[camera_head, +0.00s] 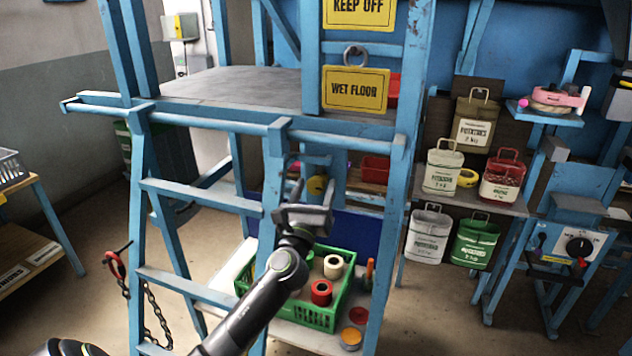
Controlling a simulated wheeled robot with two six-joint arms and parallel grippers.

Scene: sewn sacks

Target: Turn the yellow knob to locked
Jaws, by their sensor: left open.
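My left gripper (308,185) reaches up from the lower left on its dark arm, by the blue ladder frame. Its jaws are apart. Just beyond and between its fingers is a yellow piece (317,189), partly covered by the gripper. I cannot tell whether it is the yellow knob, how it is turned, or whether the gripper touches it. A grey panel at the right has a black dial (579,247) with a red part below it. My right gripper is not in view.
A blue ladder (205,196) and platform (230,88) stand close around my left arm. A green crate (325,318) with red and cream rolls is below. Labelled sacks (474,120) stand and hang at a shelf on the right. A chain (160,325) hangs at the left.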

